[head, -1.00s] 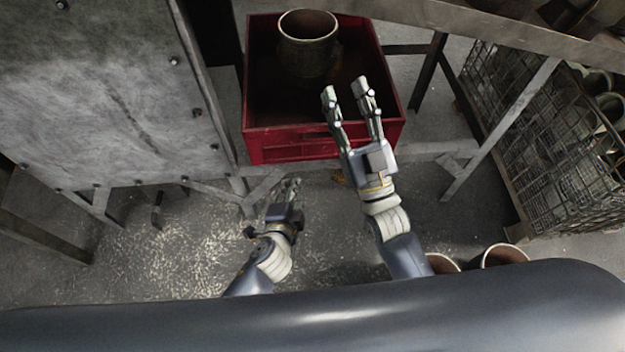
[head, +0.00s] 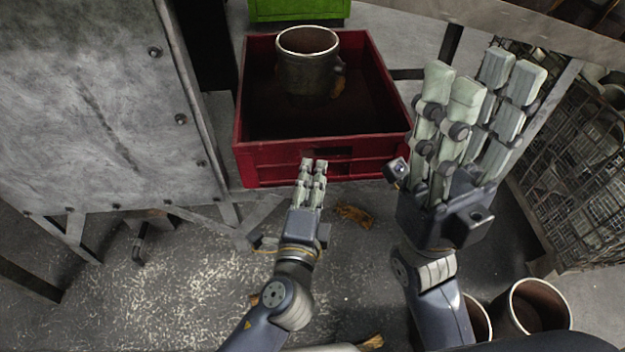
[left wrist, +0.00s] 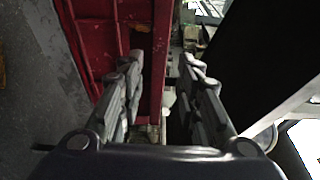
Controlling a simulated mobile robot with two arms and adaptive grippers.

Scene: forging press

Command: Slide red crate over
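The red crate (head: 320,148) sits between the grey machine and a metal frame, with a tall metal cylinder (head: 308,75) inside it. My left gripper (head: 313,168) is at the crate's front wall, near its middle. In the left wrist view its two fingers (left wrist: 163,70) stand apart, with a red edge of the crate (left wrist: 156,85) showing between them. I cannot tell whether they touch it. My right gripper (head: 479,78) is raised to the right of the crate, close to the head camera, fingers apart and empty.
A green container (head: 298,10) stands behind the crate. The grey machine (head: 95,100) is on the left. A wire cage (head: 575,165) is on the right. Open cylinders (head: 535,308) stand at bottom right. The speckled floor in front is mostly clear.

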